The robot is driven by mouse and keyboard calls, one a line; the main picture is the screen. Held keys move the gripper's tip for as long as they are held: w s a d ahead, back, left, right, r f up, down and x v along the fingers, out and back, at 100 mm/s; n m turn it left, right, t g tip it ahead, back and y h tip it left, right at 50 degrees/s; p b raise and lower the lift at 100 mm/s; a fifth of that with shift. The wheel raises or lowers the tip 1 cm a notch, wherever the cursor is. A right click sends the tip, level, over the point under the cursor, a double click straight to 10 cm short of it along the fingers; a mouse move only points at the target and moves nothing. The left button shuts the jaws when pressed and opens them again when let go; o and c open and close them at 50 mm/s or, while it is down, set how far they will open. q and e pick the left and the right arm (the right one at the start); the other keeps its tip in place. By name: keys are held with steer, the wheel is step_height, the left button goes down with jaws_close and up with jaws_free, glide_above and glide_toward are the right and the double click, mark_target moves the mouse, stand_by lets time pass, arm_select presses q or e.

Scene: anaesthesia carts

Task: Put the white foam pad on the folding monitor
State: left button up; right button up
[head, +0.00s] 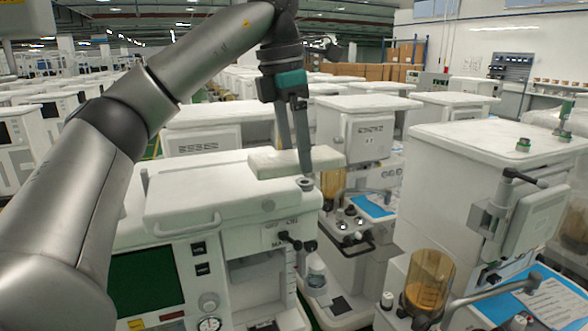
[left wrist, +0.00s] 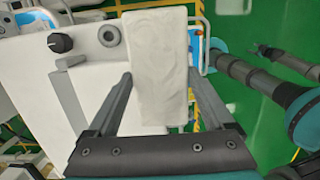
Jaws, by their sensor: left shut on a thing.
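The white foam pad (head: 296,163) is a flat oblong block between the fingers of my left gripper (head: 294,152). In the head view it is at the right end of a white cart's top; I cannot tell whether it touches that top. The left wrist view shows the pad (left wrist: 158,70) lengthwise between both fingers (left wrist: 160,95), which are shut on it. A pale panel on a jointed arm at the right cart's side, seemingly the folding monitor (head: 523,217), is well to the right of the pad.
The front-left white cart (head: 180,205) has a handle, a dark green screen and knobs. The right cart (head: 480,145) carries an amber canister (head: 428,281) and a blue clipboard (head: 520,295). A narrow gap separates the carts. More carts stand behind.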

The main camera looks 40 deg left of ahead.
mark_target(291, 155)
arm_select(q)
steer(key=shift+f, duration=2)
steer(key=shift+f, duration=0.1)
steer(key=o, duration=1.2)
steer(key=r, duration=0.3)
steer(key=shift+s+a+r, duration=0.15)
steer(key=shift+s+r, duration=0.1)
steer(key=shift+r, duration=0.1)
steer(key=shift+s+a+r, duration=0.1)
steer(key=shift+s+r, duration=0.1)
steer(key=shift+r, duration=1.2)
steer(key=shift+s+a+r, duration=0.1)
steer(key=shift+s+r, duration=0.1)
steer(key=shift+r, duration=1.2)
steer(key=shift+s+a+r, duration=0.1)
steer(key=shift+s+r, duration=0.1)
steer(key=shift+r, duration=1.2)
steer(key=shift+f, duration=0.1)
